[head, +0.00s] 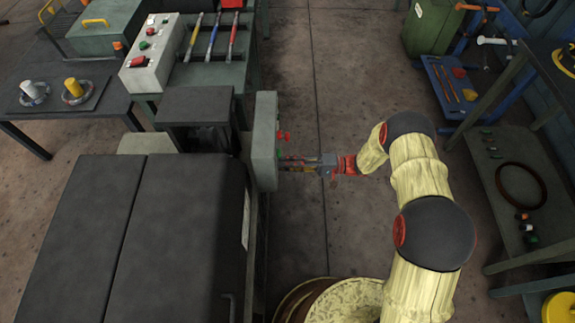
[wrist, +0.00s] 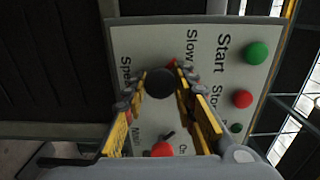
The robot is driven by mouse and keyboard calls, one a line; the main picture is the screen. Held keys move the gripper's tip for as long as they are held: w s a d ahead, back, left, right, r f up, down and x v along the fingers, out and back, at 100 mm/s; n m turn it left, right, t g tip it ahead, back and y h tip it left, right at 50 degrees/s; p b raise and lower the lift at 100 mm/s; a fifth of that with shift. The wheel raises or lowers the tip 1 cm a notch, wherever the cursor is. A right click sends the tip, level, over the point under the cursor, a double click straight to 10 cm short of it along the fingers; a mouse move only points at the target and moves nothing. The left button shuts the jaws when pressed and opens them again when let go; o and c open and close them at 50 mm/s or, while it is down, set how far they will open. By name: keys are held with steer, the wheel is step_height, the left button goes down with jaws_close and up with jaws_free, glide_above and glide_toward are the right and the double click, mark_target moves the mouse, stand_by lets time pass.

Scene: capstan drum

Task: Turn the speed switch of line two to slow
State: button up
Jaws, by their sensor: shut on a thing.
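A grey control panel (head: 264,140) stands edge-on in the head view, left of my gripper (head: 284,163). The wrist view shows its pale face (wrist: 210,75) turned sideways. Labels read Start, Slow and the beginnings of Stop and Speed. A round black knob (wrist: 160,82), beside the Slow and Speed lettering, sits between my fingertips, and my gripper is shut on it. No line number is readable.
The panel has a green button (wrist: 257,52), a red button (wrist: 242,99) and a red switch (wrist: 163,149) near Main lettering. Another control box (head: 150,58) stands farther back left. A dark machine cover (head: 180,240) fills the lower left. Bare floor lies right of the panel.

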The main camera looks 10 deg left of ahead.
steer(key=o, duration=1.1)
steer(key=shift+d, duration=0.15)
steer(key=v, duration=1.1)
steer(key=shift+d+f, duration=0.1)
steer(key=shift+d, duration=0.3)
steer(key=shift+w, duration=0.1)
